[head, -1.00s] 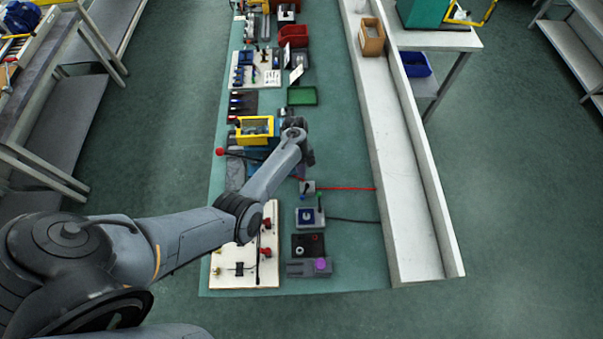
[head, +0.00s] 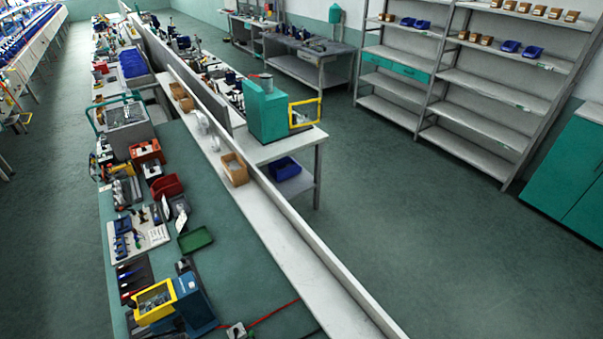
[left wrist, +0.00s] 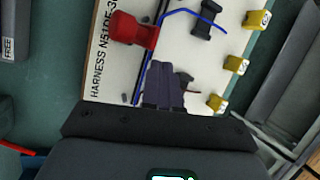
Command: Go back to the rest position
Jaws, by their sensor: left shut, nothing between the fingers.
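My left gripper (left wrist: 165,68) shows only in the left wrist view. Its dark fingers are together with nothing between them, over a white harness board (left wrist: 112,85). I cannot tell how high above the board they are. A red fixture (left wrist: 133,30) stands on the board just beyond and left of the fingertips, beside a blue wire (left wrist: 190,13). No arm of mine shows in the head view, and my right gripper is in neither current view.
Several yellow blocks (left wrist: 236,64) line the board's right edge. The right floor is clear.

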